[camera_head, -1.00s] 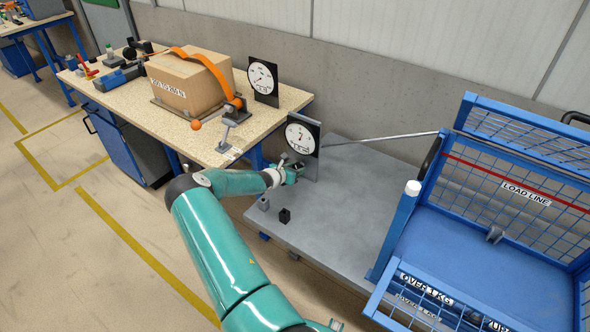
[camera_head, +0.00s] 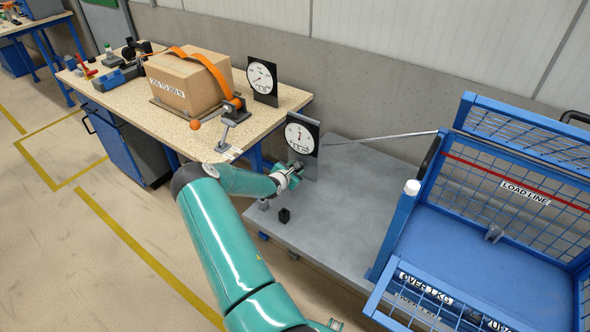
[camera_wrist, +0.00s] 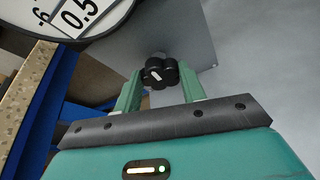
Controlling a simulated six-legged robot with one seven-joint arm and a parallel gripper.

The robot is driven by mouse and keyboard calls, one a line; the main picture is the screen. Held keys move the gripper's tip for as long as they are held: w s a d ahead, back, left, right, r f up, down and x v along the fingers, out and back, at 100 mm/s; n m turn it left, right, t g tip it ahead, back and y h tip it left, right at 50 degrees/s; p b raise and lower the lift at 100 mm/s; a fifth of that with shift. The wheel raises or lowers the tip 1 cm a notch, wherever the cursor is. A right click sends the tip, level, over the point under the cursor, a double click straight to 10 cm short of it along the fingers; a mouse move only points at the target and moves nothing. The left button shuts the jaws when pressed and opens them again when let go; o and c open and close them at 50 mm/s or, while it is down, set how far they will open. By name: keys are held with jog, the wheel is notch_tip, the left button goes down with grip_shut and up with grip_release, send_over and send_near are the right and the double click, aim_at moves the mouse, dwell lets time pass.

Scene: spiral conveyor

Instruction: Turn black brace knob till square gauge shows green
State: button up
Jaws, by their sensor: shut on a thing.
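A black knob (camera_wrist: 160,73) with a white mark sits between my two green fingers in the wrist view. My gripper (camera_wrist: 160,84) is shut on it. In the head view my gripper (camera_head: 296,170) is at the foot of a square black gauge board with a round white dial (camera_head: 299,138); the knob is mostly hidden there by my wrist. The dial's needle is too small to read surely, and I see no green on it. In the wrist view only part of a dial (camera_wrist: 88,17) shows, with "0.5" on a plate.
A second dial board (camera_head: 262,80) stands on the workbench (camera_head: 110,92) beside a box (camera_head: 190,85) under an orange strap. A small black block (camera_head: 284,215) lies on the grey platform (camera_head: 340,215). A blue mesh cage (camera_head: 500,240) stands at right, with a grey rod (camera_head: 380,137) behind.

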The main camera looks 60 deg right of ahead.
jog(key=shift+m+t, duration=0.5)
jog(key=shift+m, duration=0.2)
jog(key=o, duration=1)
jog(key=shift+s, duration=0.1)
jog(key=shift+c, duration=0.2)
jog(key=shift+a, duration=0.1)
jog(key=v, duration=1.3)
jog(key=shift+a, duration=0.4)
